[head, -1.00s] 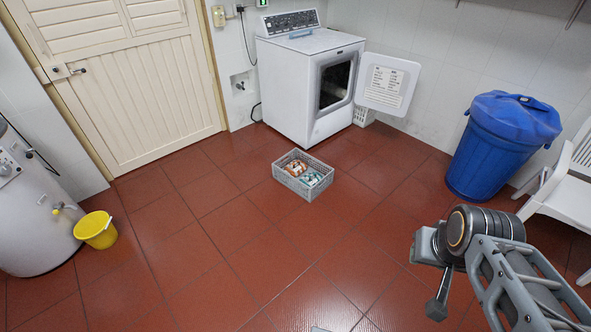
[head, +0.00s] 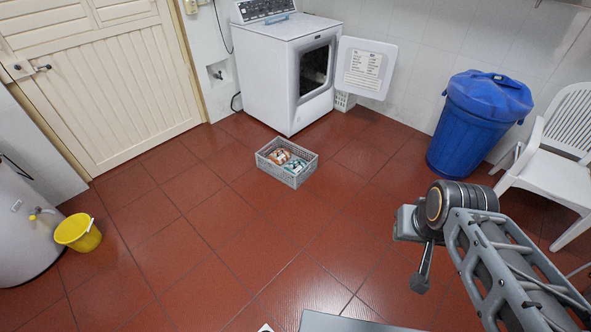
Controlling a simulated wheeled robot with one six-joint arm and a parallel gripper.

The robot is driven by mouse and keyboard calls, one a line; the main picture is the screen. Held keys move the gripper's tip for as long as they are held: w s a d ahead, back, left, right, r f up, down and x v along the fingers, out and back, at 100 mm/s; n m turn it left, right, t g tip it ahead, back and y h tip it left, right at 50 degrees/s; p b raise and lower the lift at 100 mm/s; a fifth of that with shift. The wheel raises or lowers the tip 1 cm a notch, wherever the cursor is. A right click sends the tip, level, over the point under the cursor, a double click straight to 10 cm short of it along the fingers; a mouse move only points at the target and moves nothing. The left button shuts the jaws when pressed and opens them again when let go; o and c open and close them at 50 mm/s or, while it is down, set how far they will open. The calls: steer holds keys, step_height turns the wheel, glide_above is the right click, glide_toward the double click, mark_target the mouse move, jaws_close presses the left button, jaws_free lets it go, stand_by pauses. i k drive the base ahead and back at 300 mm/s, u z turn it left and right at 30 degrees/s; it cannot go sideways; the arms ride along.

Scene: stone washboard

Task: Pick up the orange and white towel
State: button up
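The orange and white towel (head: 277,155) lies folded in the left part of a grey plastic basket (head: 296,182) on the floor, near the picture's middle. A teal and white towel (head: 296,166) lies beside it in the same basket. My gripper (head: 421,282) is at the right, at the end of my arm, well apart from the basket and nearer to me. It is seen side-on and small, so whether its fingers are open or shut is unclear. No towel shows at it.
A white dryer (head: 287,80) with its door (head: 364,67) open stands behind the basket. A blue bin (head: 474,135) and white chair (head: 562,150) are at the right, a yellow bucket (head: 78,234) at the left. The red tiled floor (head: 200,250) around the basket is clear.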

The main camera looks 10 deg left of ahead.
mark_target(279, 157)
steer(key=u, duration=0.9)
steer(key=i, duration=1.3)
steer(key=u, duration=0.95)
steer(key=i, duration=1.85)
steer(key=z, duration=0.9)
steer(key=i, duration=1.15)
steer(key=z, duration=1.1)
steer(key=i, duration=0.2)
steer(key=z, duration=0.15)
